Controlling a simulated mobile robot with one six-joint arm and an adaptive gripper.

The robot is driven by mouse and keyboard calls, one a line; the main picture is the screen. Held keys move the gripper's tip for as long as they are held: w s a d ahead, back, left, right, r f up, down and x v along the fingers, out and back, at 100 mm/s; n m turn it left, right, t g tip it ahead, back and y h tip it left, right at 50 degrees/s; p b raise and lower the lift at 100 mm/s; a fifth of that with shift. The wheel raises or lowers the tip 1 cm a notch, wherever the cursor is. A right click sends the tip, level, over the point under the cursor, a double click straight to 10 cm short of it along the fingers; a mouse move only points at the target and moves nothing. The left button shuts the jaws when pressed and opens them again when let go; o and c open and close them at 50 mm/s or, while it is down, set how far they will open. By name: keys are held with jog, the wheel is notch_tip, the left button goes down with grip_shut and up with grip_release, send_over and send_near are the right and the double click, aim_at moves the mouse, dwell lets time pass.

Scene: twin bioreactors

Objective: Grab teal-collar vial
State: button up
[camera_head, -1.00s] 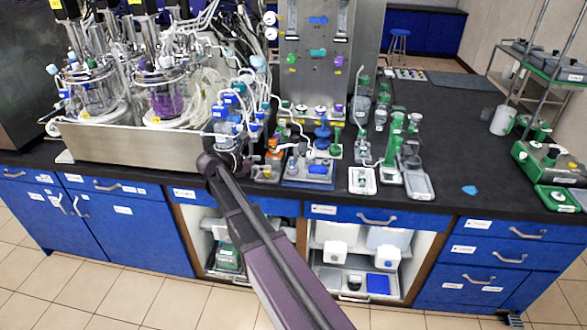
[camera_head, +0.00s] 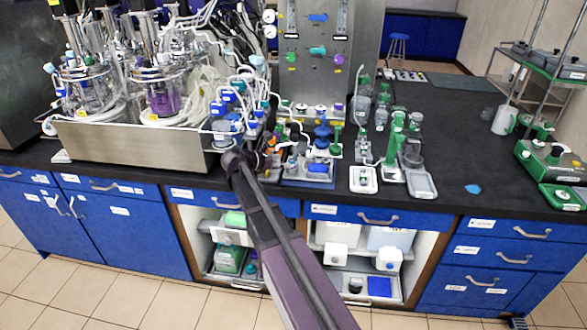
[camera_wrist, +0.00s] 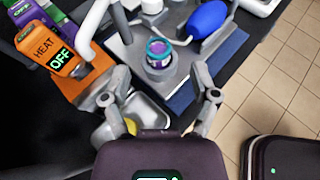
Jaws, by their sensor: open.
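The teal-collar vial (camera_wrist: 159,50) stands in a grey holder (camera_wrist: 160,80) in the wrist view. It has a teal ring around a dark purple top. My gripper (camera_wrist: 159,76) is open, its two fingers spread to the left and right below the vial in the picture. Nothing is between the fingertips, and the vial is just beyond them. In the head view my arm reaches over the bench edge, and I cannot make out the vial among the crowded equipment there.
An orange heater block reading "HEAT OFF" (camera_wrist: 61,60) is left of the vial. A blue bulb (camera_wrist: 207,18) is at its upper right. A metal tray (camera_wrist: 150,112) lies beneath the fingers. The steel bioreactor tray (camera_head: 130,141) is left of my arm; the bench is clearer at right.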

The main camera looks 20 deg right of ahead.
aim_at(292, 159)
dwell(0.3)
jog(key=shift+b+x, duration=0.9)
jog(key=shift+x, duration=1.75)
jog(key=shift+r, duration=0.1)
grip_shut()
